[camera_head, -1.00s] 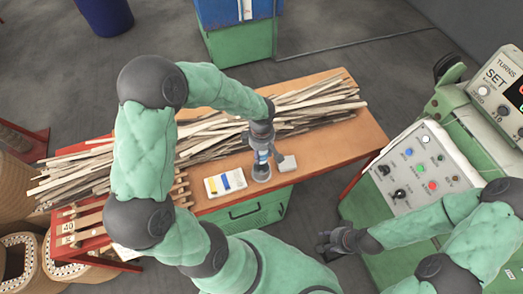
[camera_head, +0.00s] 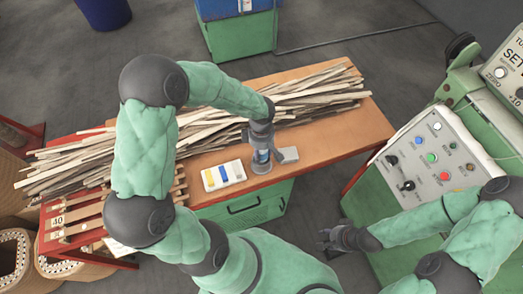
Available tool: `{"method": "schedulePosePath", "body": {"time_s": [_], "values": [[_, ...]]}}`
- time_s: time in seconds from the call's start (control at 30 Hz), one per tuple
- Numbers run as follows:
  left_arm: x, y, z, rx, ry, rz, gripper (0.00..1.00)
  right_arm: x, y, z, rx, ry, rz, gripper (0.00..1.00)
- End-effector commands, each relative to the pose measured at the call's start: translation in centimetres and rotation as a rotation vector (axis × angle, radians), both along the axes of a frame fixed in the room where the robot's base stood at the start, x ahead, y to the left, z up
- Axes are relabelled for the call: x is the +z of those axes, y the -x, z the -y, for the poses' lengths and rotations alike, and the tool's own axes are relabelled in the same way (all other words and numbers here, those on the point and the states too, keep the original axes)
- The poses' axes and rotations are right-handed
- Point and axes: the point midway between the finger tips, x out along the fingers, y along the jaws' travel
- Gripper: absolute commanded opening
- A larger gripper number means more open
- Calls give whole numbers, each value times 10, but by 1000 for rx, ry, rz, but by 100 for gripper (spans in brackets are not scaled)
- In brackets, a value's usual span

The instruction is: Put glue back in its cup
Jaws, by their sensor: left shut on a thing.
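My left gripper (camera_head: 261,146) points down over the table and is shut on the glue (camera_head: 262,156), a small bluish and white container. The gripper fingers hide much of the glue. The grey cup (camera_head: 261,168) is directly below, around the lower end of the glue. I cannot tell how deep the glue sits in it. My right gripper (camera_head: 326,239) is off the table's front right side, empty, with its fingers apart.
A white tray (camera_head: 209,186) with yellow and blue pieces lies left of the cup, and a small grey block (camera_head: 288,155) lies right of it. Long wooden strips (camera_head: 320,97) cover the back of the orange table (camera_head: 350,133). A green control machine (camera_head: 430,165) stands at right.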

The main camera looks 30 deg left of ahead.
Motion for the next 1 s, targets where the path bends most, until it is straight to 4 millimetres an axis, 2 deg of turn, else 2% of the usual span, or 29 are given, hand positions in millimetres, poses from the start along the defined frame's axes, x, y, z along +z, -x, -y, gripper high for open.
{"method": "schedulePosePath", "body": {"time_s": [0.1,0.4,0.43,0.5,0.53,0.87,1.0], "values": [[-5,0,0,0,0,1,9,-5,0,0,0,0,0,40],[-5,0,0,0,0,1,9,-5,0,0,0,0,0,40],[-5,0,0,0,0,1,51,-5,0,0,0,0,0,40],[-5,0,0,0,0,1,71,-5,0,0,0,0,0,40],[-5,0,0,0,0,1,73,-5,0,0,0,0,0,40],[-4,0,0,0,0,0,73,-5,0,0,0,0,0,40],[6,-1,0,1,-1,3,73,-5,0,0,0,0,0,40]]}}
